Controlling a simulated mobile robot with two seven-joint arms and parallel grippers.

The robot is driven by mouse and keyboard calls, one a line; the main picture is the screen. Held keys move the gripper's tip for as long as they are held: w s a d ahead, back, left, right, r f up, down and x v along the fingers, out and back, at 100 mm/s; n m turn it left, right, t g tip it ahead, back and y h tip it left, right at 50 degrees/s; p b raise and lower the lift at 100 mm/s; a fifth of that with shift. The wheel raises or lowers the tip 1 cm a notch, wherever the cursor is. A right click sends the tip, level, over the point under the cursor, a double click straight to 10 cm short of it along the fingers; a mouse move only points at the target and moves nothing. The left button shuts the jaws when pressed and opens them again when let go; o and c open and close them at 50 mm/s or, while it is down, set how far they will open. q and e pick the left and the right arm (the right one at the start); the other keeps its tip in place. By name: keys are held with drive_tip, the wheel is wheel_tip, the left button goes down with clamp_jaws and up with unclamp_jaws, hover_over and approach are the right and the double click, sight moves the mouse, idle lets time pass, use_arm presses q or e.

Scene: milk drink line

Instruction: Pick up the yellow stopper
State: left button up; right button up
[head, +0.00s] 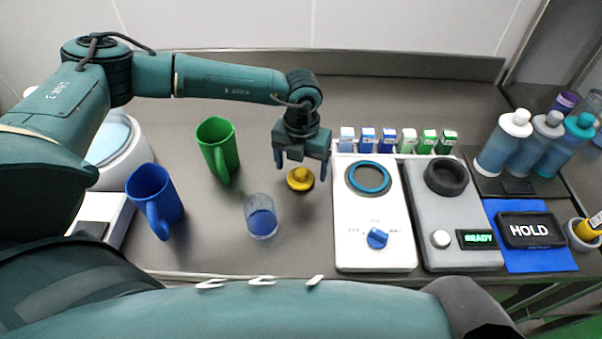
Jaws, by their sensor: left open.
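The yellow stopper (300,179) is a small disc with a raised knob, and it rests on the grey counter right of the green mug. My left gripper (302,170) points down over it from behind, with one finger on each side of the stopper. The fingers are open, with visible gaps to the stopper. I cannot tell how high the fingertips are above the counter. My right gripper is not in the view.
A green mug (218,148), a blue mug (155,198) and a clear glass with blue contents (261,217) stand left and in front. A white device with a blue knob (376,238) stands close on the right, with several small cartons (388,141) behind it.

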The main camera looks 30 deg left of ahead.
use_arm(q)
drive_tip(key=shift+f, duration=1.1)
drive_tip(key=c, duration=1.2)
